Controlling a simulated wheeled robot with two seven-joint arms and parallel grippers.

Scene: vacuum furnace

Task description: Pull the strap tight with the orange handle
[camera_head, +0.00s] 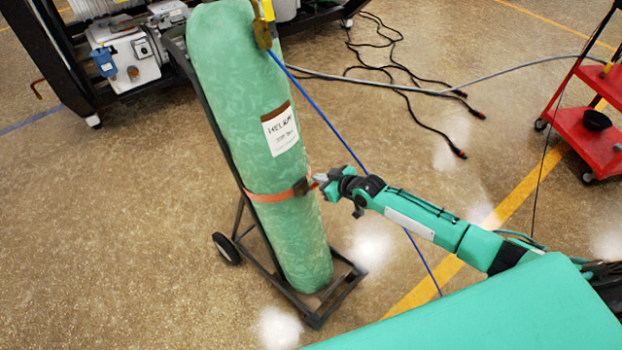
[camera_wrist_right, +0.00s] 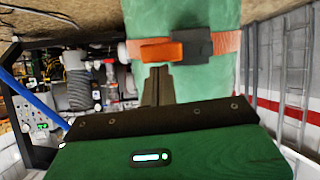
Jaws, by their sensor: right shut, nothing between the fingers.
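A green gas cylinder (camera_head: 240,120) with a white label stands tilted on a black hand cart (camera_head: 240,215). An orange strap (camera_head: 270,196) goes around its lower half and also shows in the right wrist view (camera_wrist_right: 228,43). A dark buckle (camera_head: 301,187) sits on the strap; beside it in the right wrist view is the orange handle (camera_wrist_right: 162,52). My right gripper (camera_head: 318,180) is at the buckle side of the cylinder. Its shut fingers (camera_wrist_right: 157,85) point at the orange handle, with nothing between them. Whether they touch the handle I cannot tell. My left gripper is not in view.
A blue hose (camera_head: 330,125) runs from the cylinder top down behind my right arm. Black cables (camera_head: 400,85) lie on the floor behind. A red cart (camera_head: 580,125) stands at the right. Machinery (camera_head: 125,55) is at the upper left. The floor left of the cylinder is clear.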

